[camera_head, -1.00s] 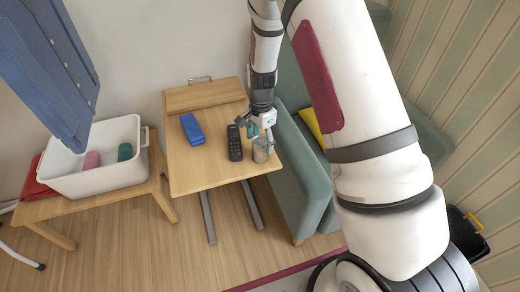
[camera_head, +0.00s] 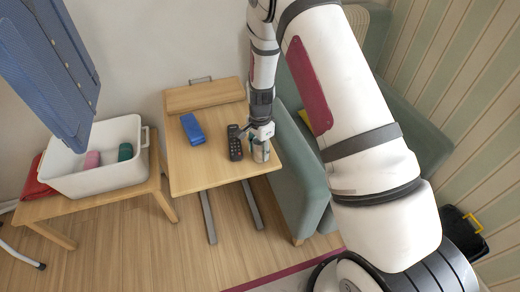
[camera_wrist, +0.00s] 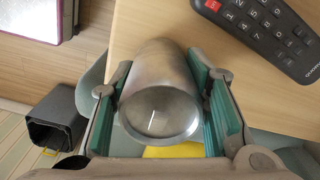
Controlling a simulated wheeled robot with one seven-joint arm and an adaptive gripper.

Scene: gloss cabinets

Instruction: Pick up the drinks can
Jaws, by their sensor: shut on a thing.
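The drinks can (camera_head: 260,152) is a plain silver cylinder at the right front edge of the small wooden table (camera_head: 195,170). In the wrist view the can (camera_wrist: 160,95) lies between the two green-padded fingers of my gripper (camera_wrist: 166,110), with its round end facing the camera. My gripper (camera_head: 260,140) is shut on the can from above in the head view. The can appears to be at table height; I cannot tell whether its base touches the table.
A black remote (camera_head: 235,143) lies close left of the can, and a blue case (camera_head: 193,129) lies further left. A green sofa (camera_head: 302,180) stands right beside the table. A white bin (camera_head: 90,175) is on a bench at left.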

